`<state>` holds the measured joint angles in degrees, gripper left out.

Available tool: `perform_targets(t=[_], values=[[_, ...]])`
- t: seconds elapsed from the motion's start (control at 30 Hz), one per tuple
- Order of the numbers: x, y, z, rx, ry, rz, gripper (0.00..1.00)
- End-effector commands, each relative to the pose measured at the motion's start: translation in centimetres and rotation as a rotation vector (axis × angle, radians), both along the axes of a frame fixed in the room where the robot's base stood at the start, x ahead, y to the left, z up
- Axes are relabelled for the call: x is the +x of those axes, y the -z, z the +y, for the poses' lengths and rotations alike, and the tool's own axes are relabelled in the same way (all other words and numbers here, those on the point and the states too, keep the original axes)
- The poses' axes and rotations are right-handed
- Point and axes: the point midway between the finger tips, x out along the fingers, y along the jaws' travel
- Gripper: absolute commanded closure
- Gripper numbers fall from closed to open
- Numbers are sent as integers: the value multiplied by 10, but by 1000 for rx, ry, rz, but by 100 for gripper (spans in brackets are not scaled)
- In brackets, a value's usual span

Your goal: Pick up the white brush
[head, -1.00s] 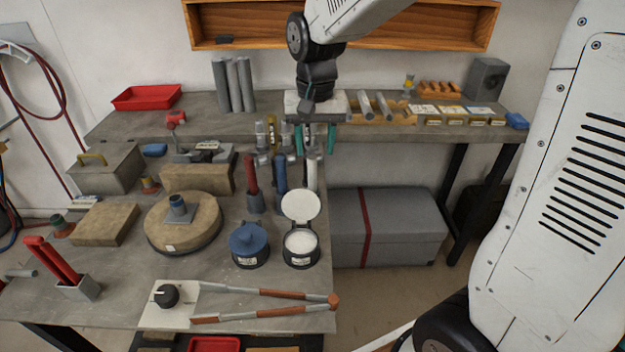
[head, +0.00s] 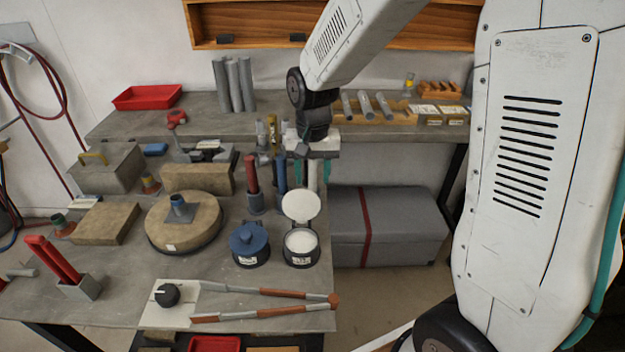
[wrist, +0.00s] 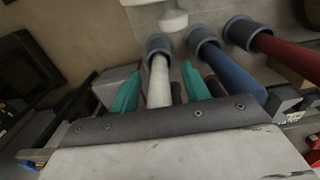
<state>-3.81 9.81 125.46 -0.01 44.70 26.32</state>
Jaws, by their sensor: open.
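The white brush (head: 312,174) stands upright at the right edge of the front bench, its top hidden by my gripper. In the wrist view the white brush (wrist: 160,82) shows between my two teal fingers, its far end in a grey cup (wrist: 159,45). My gripper (head: 313,170) is open, with one finger on each side of the brush; it also shows in the wrist view (wrist: 160,90). I see gaps between brush and fingers, and no grip on it.
A blue brush (head: 281,172) and a red brush (head: 251,172) stand in holders just left of the white one. Grey clamps (head: 270,135) stand close behind.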

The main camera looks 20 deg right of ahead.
Motion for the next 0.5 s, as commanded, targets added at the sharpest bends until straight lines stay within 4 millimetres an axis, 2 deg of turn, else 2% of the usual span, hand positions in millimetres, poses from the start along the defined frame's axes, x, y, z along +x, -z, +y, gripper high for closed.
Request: perform_targets(t=[0.07, 0.2, 0.23, 0.5], values=[[0, 0, 0, 0, 0, 0, 57], [0, 0, 0, 0, 0, 0, 96], [0, 0, 0, 0, 0, 0, 100], [0, -1, 0, 0, 0, 0, 100]])
